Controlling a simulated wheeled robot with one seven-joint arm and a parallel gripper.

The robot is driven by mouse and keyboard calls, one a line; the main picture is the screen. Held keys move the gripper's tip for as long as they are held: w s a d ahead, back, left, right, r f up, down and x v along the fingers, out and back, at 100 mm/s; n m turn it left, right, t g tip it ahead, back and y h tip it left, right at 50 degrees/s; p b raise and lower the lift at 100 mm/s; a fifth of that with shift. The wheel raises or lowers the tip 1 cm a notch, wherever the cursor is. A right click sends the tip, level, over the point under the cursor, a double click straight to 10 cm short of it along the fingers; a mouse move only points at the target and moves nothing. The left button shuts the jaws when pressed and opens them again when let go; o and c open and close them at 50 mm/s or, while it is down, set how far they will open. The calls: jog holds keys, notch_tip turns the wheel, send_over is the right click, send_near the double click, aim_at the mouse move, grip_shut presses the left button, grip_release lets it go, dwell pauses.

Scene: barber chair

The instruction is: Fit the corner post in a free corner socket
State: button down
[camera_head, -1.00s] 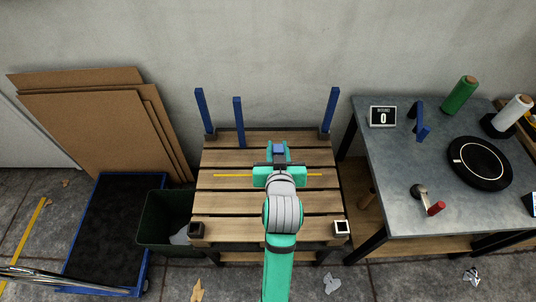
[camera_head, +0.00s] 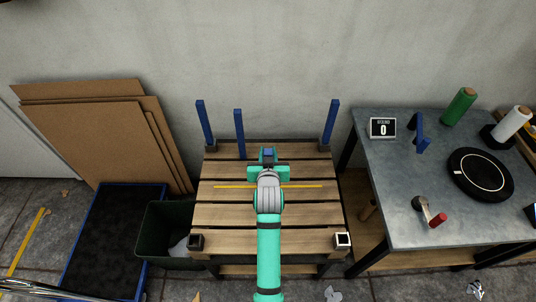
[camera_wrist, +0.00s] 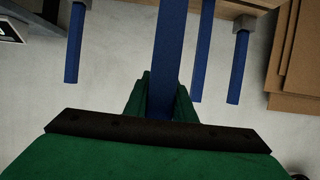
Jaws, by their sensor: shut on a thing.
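My gripper (camera_head: 268,160) is shut on a blue corner post, above the back middle of the slatted wooden pallet (camera_head: 210,215). The held post (camera_wrist: 168,50) runs up from between the green fingers in the wrist view; in the head view only its end (camera_head: 268,152) shows. A blue post (camera_head: 204,122) stands in the back left socket and another (camera_head: 331,122) in the back right socket. A further blue post (camera_head: 239,133) stands near the back edge; its foot is unclear. The front left socket (camera_head: 196,241) and the front right socket (camera_head: 343,240), with a white rim, are empty.
A grey worktable (camera_head: 395,190) stands at the right with a small display (camera_head: 383,128), film rolls and a round black turntable (camera_head: 480,174). A dark green bin (camera_head: 165,235) and cardboard sheets (camera_head: 90,140) are at the left. A yellow strip (camera_head: 230,187) crosses the pallet.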

jog(key=shift+f, duration=0.5)
jog(key=shift+f, duration=0.15)
jog(key=c, duration=1.5)
grip_release()
